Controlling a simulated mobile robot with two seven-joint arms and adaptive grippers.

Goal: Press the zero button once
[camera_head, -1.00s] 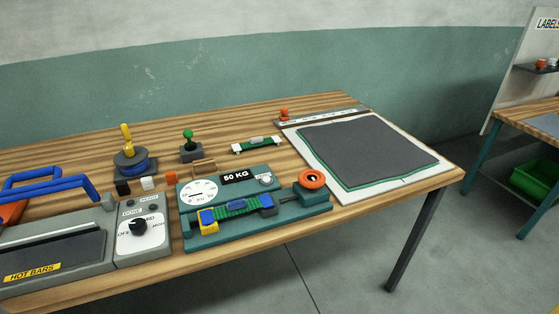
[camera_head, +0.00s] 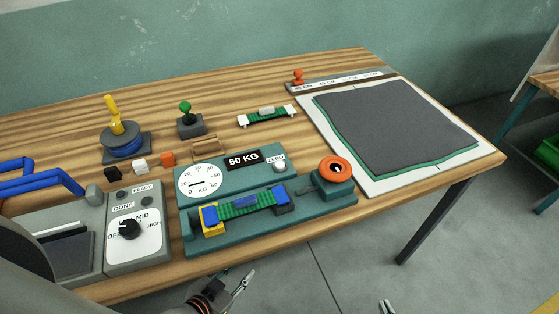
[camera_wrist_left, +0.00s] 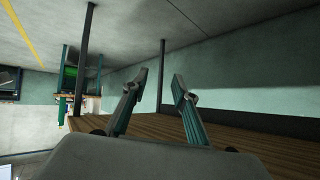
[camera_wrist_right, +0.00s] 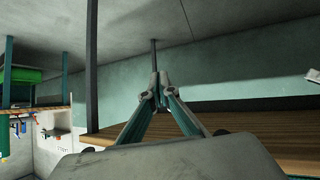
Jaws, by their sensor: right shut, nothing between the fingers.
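My left gripper (camera_head: 240,284) is low in the head view, in front of the table edge and well short of the button. In the left wrist view its fingers (camera_wrist_left: 160,83) stand apart with nothing between them. My right gripper (camera_head: 387,306) only just shows at the bottom edge. In the right wrist view its fingertips (camera_wrist_right: 160,79) are together and empty. Neither gripper touches the scale.
An orange knob-like ring (camera_head: 335,170) stands right of the button. A grey control box (camera_head: 138,225) is to the left, a dark sheet (camera_head: 395,130) to the right. Space above the button is clear.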

